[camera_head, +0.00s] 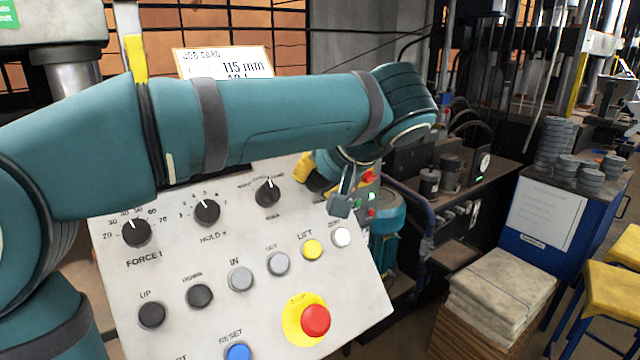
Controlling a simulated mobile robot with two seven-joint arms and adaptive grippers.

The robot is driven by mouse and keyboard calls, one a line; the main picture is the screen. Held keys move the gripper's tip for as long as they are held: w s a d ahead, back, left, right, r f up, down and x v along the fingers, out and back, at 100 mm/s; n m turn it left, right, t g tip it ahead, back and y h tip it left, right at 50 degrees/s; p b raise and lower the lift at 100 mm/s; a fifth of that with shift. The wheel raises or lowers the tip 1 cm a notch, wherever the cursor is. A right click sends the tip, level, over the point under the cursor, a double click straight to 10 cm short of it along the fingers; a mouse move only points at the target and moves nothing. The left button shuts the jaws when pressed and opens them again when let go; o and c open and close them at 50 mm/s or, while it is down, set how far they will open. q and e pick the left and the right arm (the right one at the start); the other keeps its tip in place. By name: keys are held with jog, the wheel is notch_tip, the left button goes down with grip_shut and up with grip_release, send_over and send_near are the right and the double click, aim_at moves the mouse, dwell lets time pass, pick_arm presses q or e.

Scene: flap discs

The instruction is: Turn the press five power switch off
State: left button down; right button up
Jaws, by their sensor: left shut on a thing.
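A pale, tilted control panel (200,285) fills the lower left, with knobs, buttons and a red stop button (316,320) on a yellow ring. At its upper right edge, a yellow and dark part (303,168) looks like the power switch, mostly hidden behind my left wrist. My left arm reaches across the top of the panel from the left. My left gripper (341,202) points down at that edge and is shut on what seems to be the switch handle. The handle's angle is hidden. My right gripper is not in view.
Small red and green lights (370,197) show just right of the gripper. A job card (222,62) stands behind my arm. A blue cabinet (565,240) with stacked grey discs (555,138), a pale stack (500,285) and yellow stools (612,290) stand at the right.

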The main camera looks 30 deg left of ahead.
pick_arm(q)
jog(key=shift+f, duration=0.15)
dwell(0.3)
jog(key=c, duration=0.6)
grip_release()
jog(key=v, duration=1.2)
